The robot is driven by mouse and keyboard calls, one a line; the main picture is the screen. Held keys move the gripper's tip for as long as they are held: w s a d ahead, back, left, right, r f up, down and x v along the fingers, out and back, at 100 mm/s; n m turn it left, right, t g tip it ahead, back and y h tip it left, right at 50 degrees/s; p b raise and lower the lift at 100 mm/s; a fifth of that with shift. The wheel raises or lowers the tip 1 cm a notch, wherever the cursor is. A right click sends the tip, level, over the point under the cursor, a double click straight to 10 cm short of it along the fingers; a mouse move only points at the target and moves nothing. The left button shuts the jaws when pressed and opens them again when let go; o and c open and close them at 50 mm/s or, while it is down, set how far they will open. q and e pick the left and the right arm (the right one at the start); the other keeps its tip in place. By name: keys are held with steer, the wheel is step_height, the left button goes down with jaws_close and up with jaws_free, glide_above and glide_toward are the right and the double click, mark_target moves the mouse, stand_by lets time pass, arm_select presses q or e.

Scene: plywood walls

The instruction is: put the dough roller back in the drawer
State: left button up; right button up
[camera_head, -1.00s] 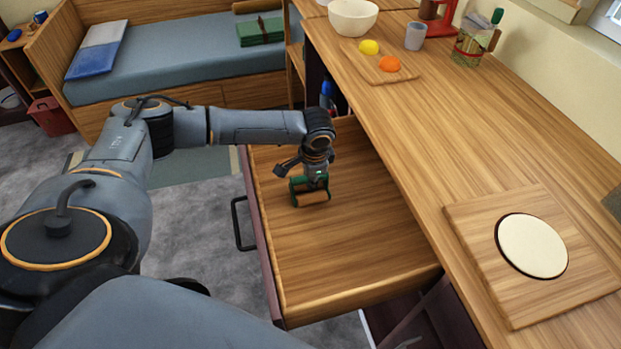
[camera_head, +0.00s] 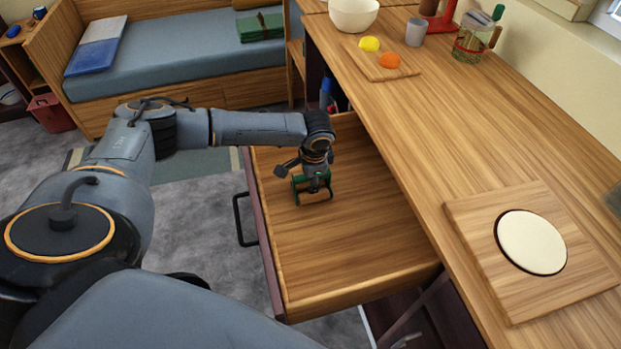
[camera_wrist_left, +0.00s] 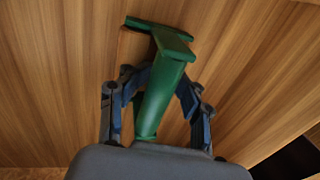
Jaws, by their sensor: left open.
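The dough roller (camera_head: 313,195), with a green frame and a wooden roll, is in the open drawer (camera_head: 350,245), near its far end. My left gripper (camera_head: 312,182) is right above it, pointing down. In the left wrist view the roller's green handle (camera_wrist_left: 157,95) stands between the blue-grey fingers of my left gripper (camera_wrist_left: 158,80). The fingers are spread and a gap shows beside the handle. My right gripper is not in view.
The wooden counter (camera_head: 450,130) runs along the drawer's right side. On it are a board with a pale dough disc (camera_head: 531,243), a small board with a lemon (camera_head: 369,44) and an orange (camera_head: 390,61), a bowl (camera_head: 353,14) and a cup (camera_head: 416,33). The drawer's front half is clear.

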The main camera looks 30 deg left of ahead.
arm_select(q)
steer(key=shift+d+r, duration=0.1)
steer(key=shift+w+r, duration=0.1)
steer(key=shift+r, duration=0.35)
step_height(320, 180, up, 12)
steer(key=s+d, duration=0.1)
steer(key=shift+s+d, duration=0.3)
steer(key=shift+d, duration=0.05)
